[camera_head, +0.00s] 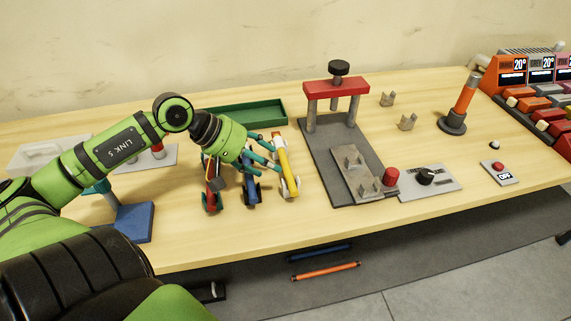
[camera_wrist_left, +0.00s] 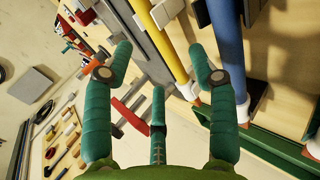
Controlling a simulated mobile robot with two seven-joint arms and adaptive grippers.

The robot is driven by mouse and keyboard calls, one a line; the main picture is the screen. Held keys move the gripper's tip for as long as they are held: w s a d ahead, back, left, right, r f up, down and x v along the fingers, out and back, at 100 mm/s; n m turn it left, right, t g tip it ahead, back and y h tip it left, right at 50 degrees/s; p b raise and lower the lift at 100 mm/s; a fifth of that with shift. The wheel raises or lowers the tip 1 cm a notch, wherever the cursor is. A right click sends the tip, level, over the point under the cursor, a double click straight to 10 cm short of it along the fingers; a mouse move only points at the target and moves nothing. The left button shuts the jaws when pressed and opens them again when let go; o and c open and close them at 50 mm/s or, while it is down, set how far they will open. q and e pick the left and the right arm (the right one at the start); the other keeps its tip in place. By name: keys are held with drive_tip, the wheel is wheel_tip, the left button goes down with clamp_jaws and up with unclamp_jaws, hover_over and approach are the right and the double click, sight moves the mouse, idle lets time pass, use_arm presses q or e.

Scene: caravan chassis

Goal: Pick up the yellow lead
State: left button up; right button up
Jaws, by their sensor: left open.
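The yellow lead (camera_head: 283,158) is a yellow rod with pale ends, slanting above the table as the rightmost of a row of coloured leads. It also shows in the left wrist view (camera_wrist_left: 169,48), crossing the gap between my fingers. My left gripper (camera_head: 270,156) is just left of the yellow lead, its teal fingers spread and pointing towards it. In the left wrist view the gripper (camera_wrist_left: 160,62) is open, with nothing held. I cannot tell whether a finger touches the lead.
A blue lead (camera_head: 250,188) and a red lead (camera_head: 211,185) stand close left of the yellow one. A green tray (camera_head: 265,112) lies behind. A grey fixture plate (camera_head: 314,150) with a red-topped press (camera_head: 336,88) is to the right. The table's front edge is near.

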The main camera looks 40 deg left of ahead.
sight(287, 170)
use_arm(q)
drive_tip(key=shift+w+d+f, duration=0.1)
drive_tip(key=shift+w+d, duration=0.05)
drive_tip(key=shift+d, duration=0.05)
drive_tip(key=shift+w+d+f, duration=0.1)
drive_tip(key=shift+w+f, duration=0.1)
drive_tip(key=shift+w, duration=0.05)
drive_tip(key=shift+w+d+f+p, duration=0.45)
drive_tip(key=shift+w+f, duration=0.25)
drive_tip(key=shift+w, duration=0.2)
drive_tip(key=shift+w+d+f, duration=0.3)
drive_tip(key=shift+d+f, duration=0.05)
drive_tip(key=shift+f, duration=0.1)
drive_tip(key=shift+w+d+f, duration=0.1)
drive_tip(key=shift+d+f, duration=0.05)
drive_tip(key=shift+f, duration=0.15)
use_arm(e)
drive_tip(key=shift+w+r, duration=0.55)
drive_tip(key=shift+w, duration=0.25)
drive_tip(key=shift+w, duration=0.1)
use_arm(q)
clamp_jaws()
use_arm(e)
drive_tip(key=shift+w+a, duration=0.1)
drive_tip(key=shift+w, duration=0.1)
